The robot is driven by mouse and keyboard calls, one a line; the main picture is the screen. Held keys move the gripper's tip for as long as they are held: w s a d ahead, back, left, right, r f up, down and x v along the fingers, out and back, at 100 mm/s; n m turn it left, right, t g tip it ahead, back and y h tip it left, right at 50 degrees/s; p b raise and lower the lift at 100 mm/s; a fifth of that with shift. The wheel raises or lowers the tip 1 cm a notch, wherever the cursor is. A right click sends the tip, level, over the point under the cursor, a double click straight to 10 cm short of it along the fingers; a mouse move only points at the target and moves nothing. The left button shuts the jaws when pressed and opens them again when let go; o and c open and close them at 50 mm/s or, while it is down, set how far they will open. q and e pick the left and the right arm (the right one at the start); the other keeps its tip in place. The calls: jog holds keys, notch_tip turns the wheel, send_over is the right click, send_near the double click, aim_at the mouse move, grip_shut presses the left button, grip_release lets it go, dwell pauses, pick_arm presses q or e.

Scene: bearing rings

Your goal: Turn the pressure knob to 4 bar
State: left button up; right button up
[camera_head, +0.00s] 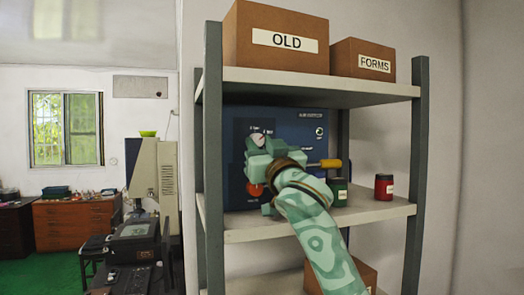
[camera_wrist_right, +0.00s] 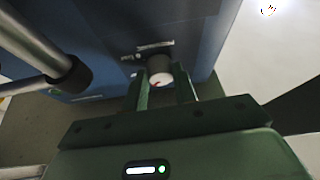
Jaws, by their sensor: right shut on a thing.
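The blue machine (camera_head: 300,130) stands on the middle shelf, with a round white gauge (camera_head: 257,137) partly covered by my right gripper. My right gripper (camera_head: 256,162) is at the machine's front, its arm coming up from the lower right. The knob is hidden behind the gripper in the head view. The gauge reading is too small to tell. My left gripper is not in view.
A red-orange round part (camera_head: 255,190) shows just below the gripper. A yellow handle (camera_head: 331,163) sticks out to the right. A green jar (camera_head: 338,192) and a red jar (camera_head: 384,187) stand on the shelf (camera_head: 300,228). Boxes marked OLD (camera_head: 270,20) and FORMS (camera_head: 362,50) are above.

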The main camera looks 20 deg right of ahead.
jog(key=shift+a+m+h, duration=0.1)
jog(key=shift+m+h, duration=0.5)
jog(key=shift+m, duration=0.6)
jog(key=shift+r, duration=0.1)
jog(key=o, duration=1)
jog(key=shift+c, duration=0.2)
jog(key=shift+s+f, duration=0.2)
jog(key=shift+s, duration=0.05)
jog(key=b+v, duration=0.5)
jog(key=v, duration=1)
jog(key=shift+s+f, duration=0.3)
